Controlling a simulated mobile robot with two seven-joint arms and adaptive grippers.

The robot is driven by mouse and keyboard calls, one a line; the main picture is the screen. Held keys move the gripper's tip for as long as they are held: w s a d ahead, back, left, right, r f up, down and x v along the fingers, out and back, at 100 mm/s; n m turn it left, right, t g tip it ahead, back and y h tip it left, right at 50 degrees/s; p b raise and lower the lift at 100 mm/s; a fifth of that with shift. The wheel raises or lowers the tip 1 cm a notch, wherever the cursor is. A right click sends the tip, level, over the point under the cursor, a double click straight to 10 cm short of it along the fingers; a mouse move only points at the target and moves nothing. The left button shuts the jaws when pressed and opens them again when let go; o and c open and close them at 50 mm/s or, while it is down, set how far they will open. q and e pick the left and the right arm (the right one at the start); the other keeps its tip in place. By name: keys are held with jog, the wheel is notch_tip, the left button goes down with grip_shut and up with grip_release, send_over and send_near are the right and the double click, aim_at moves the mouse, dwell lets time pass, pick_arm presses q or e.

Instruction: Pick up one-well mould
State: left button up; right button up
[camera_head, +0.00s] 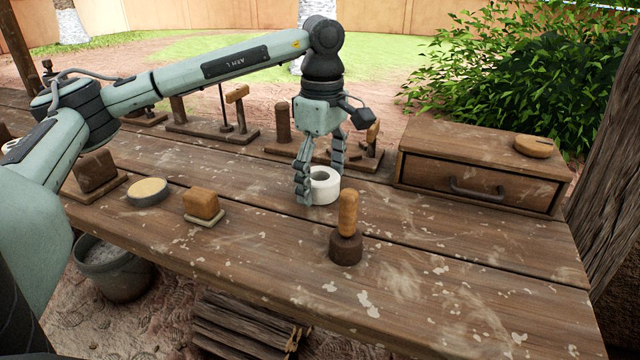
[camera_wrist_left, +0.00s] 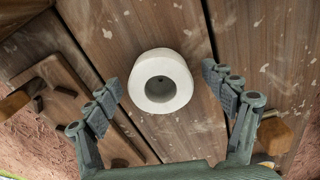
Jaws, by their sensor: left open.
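The one-well mould is a short white cylinder with a single round hollow in its top. In the head view the mould (camera_head: 325,187) stands upright on the wooden table. My left gripper (camera_head: 320,195) points down over it, one finger on its left side and the other behind it. In the left wrist view the mould (camera_wrist_left: 161,82) lies between and ahead of the two open fingertips (camera_wrist_left: 162,88), with clear gaps on both sides. The gripper is open and empty. My right gripper is not in view.
A wooden-handled stamp (camera_head: 347,230) stands close in front of the mould. A drawer box (camera_head: 480,172) is to the right. Wooden tool racks (camera_head: 215,130) line the back edge. A clay block (camera_head: 202,204) and a round dish (camera_head: 147,192) are to the left. The front right tabletop is clear.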

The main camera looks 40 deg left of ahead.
pick_arm(q)
jog(key=c, duration=1.4)
jog(key=shift+r, duration=0.1)
